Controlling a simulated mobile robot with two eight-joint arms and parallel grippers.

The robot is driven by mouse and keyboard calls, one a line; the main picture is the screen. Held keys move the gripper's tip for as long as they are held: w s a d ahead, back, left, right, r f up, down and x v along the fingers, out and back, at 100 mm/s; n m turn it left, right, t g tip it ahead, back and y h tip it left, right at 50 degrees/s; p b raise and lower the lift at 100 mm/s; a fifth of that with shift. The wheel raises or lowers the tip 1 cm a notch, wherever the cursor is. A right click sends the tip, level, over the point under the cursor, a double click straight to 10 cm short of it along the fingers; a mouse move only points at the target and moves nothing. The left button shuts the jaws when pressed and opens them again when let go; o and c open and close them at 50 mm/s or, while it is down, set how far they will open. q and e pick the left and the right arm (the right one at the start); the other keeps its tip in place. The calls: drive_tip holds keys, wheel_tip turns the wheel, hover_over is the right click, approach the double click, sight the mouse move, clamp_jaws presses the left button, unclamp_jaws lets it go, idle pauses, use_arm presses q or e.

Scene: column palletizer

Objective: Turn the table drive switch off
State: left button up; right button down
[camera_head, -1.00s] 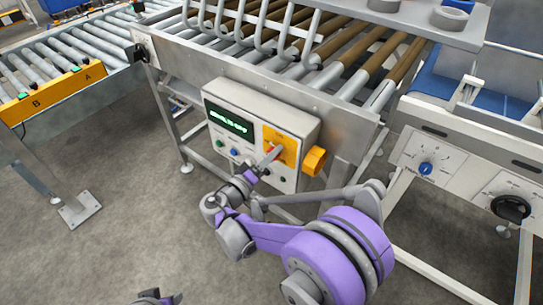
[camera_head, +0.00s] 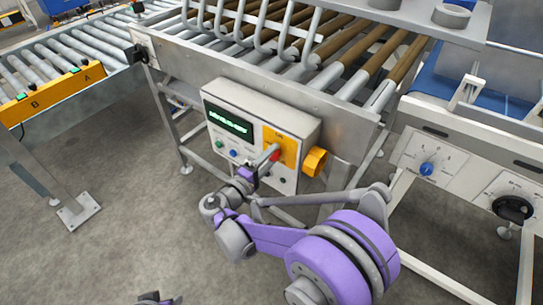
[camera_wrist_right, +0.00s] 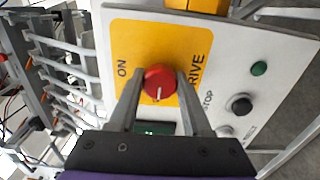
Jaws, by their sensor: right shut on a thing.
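The table drive switch is a red round knob (camera_wrist_right: 160,82) on a yellow plate (camera_wrist_right: 143,37) marked ON and DRIVE. In the head view the knob (camera_head: 275,155) sits on the front of the white control box (camera_head: 297,121). My right gripper (camera_head: 270,154) reaches it from the front. In the right wrist view its two fingers are shut on the knob, one on each side. A white pointer line on the knob points down in that view, away from the ON label. The OFF label cannot be made out. Part of my left arm (camera_head: 158,299) shows at the bottom edge.
The box has a green-lit display (camera_head: 230,123), a green button (camera_wrist_right: 260,68), a black button (camera_wrist_right: 240,105) and an orange part (camera_head: 315,161) at its right side. Roller conveyors stand above and left. A panel with a blue knob (camera_head: 426,169) is at right.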

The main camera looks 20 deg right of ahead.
idle(0.3)
drive_tip(key=shift+c, duration=1.7)
unclamp_jaws()
drive_tip(key=shift+a, duration=0.1)
drive_tip(key=v, duration=1)
drive_tip(key=shift+s+a, duration=0.25)
drive_tip(key=shift+s, duration=0.05)
